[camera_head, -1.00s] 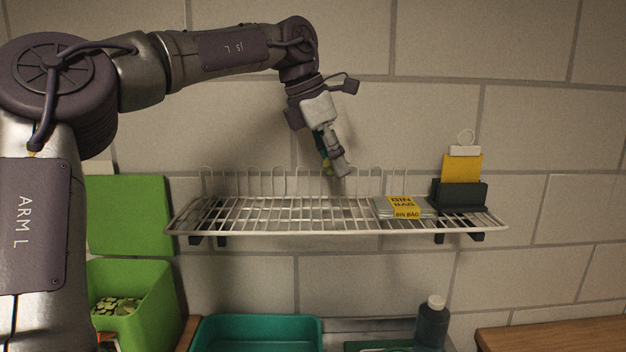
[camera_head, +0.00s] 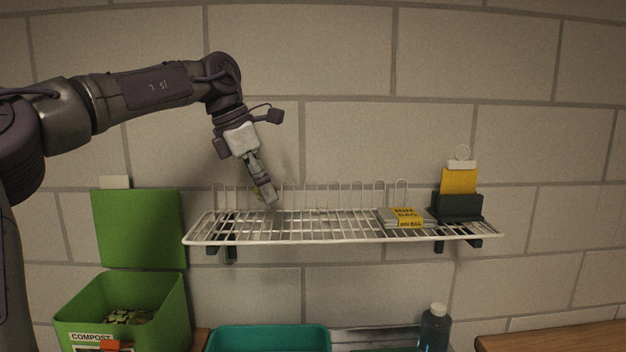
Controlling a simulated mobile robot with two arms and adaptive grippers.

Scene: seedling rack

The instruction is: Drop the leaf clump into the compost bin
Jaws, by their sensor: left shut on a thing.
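My left gripper (camera_head: 267,195) hangs in front of the wall, over the left part of the wire shelf, with its fingers pointing down. It is shut on the leaf clump (camera_head: 258,189), of which only a small yellow-green bit shows behind the fingers. The green compost bin (camera_head: 84,312) stands at the lower left, well below and to the left of the gripper. Its lid (camera_head: 138,228) is up, and pale green scraps lie inside. Its front bears a COMPOST label. My right gripper is not in view.
The white wire shelf (camera_head: 300,240) carries a bin bag pack (camera_head: 408,217) and a dark holder (camera_head: 457,207) with a yellow card (camera_head: 459,181). Below are a teal tub (camera_head: 268,338), a dark bottle (camera_head: 434,328) and a wooden worktop (camera_head: 550,338).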

